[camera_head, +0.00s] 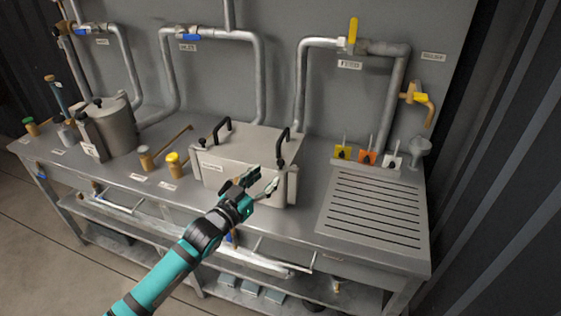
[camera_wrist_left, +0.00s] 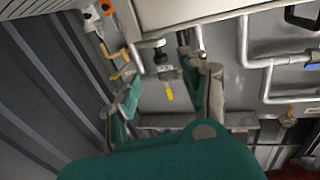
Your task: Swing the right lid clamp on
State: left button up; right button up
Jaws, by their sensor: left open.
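The metal box (camera_head: 225,178) stands in the middle of the bench, with a flat grey lid (camera_head: 250,145) on it. The lid has a black handle (camera_head: 222,130) at the left and another black handle (camera_head: 283,146) at the right. A grey upright clamp (camera_head: 292,184) is at the box's right end; I cannot tell its exact position on the lid. My left gripper (camera_head: 263,180) is open and empty, in front of the box's front right part, and hides some of it. In the left wrist view its two fingers (camera_wrist_left: 163,95) are spread apart. My right gripper is not in view.
A ribbed drainboard (camera_head: 375,212) lies to the right, with yellow, orange and white tags (camera_head: 367,157) behind it. Grey pipes (camera_head: 300,85) rise at the back.

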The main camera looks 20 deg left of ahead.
aim_at(281, 161)
pick_arm(q)
jog(key=x, duration=0.8)
jog(key=shift+p, duration=0.3)
jog(key=shift+c, duration=0.2)
grip_shut()
